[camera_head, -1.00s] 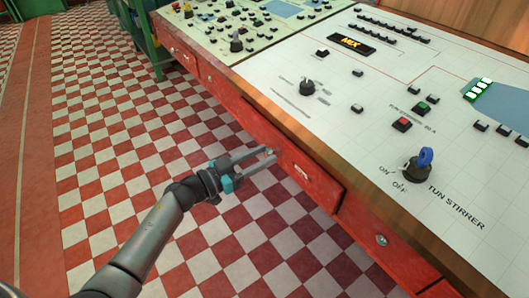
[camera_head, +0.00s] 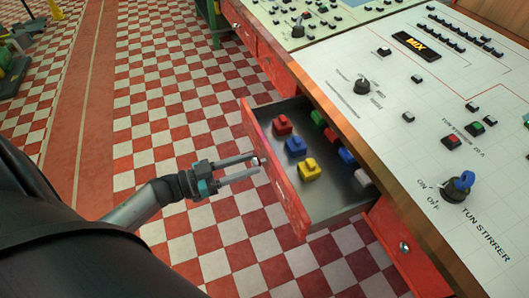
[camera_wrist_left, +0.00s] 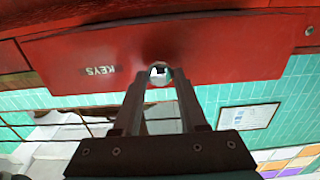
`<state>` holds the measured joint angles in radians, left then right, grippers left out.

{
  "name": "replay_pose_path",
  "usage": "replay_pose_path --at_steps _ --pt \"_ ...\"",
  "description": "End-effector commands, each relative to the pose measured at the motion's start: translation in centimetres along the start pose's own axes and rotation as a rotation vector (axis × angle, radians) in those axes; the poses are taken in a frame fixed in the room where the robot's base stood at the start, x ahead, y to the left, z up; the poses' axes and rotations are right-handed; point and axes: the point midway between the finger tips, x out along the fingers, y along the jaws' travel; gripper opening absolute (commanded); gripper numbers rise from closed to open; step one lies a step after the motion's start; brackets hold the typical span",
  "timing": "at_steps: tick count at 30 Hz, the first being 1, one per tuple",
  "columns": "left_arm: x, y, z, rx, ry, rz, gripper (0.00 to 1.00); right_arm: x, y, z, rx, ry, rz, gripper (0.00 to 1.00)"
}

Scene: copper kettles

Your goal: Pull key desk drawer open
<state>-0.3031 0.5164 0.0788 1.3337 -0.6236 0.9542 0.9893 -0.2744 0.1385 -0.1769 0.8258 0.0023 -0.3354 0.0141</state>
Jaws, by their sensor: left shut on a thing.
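The red key drawer (camera_head: 284,184) stands pulled out from the desk in the head view. Inside it lie several coloured key blocks, among them a yellow one (camera_head: 309,169), a red one (camera_head: 282,125) and a blue one (camera_head: 296,146). My left gripper (camera_head: 256,168) is at the drawer's front, shut on its round knob (camera_head: 256,161). In the left wrist view the knob (camera_wrist_left: 159,72) sits between the fingertips, and the drawer front (camera_wrist_left: 215,48) bears a "KEYS" label (camera_wrist_left: 101,70). My right gripper is not in view.
The checkered floor (camera_head: 150,110) to the left is clear.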

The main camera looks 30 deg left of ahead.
Motion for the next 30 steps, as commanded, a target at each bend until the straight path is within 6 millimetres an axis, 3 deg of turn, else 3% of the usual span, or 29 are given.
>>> replay_pose_path --at_steps 3,9,24,25,30 --pt "-1.9 0.0 0.0 0.001 -0.005 0.000 0.00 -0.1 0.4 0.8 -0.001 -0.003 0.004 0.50" --pt "-3.7 0.0 0.0 0.000 -0.003 -0.001 0.00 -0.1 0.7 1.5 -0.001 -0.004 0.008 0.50" --pt "-4.3 0.0 0.1 0.001 -0.002 0.000 0.00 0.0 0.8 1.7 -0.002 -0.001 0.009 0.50" --pt "-4.3 0.0 0.1 0.001 -0.002 0.000 0.44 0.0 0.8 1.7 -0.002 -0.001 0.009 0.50" --pt "-4.3 0.0 0.1 0.000 -0.001 0.000 0.63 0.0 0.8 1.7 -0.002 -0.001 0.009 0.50"
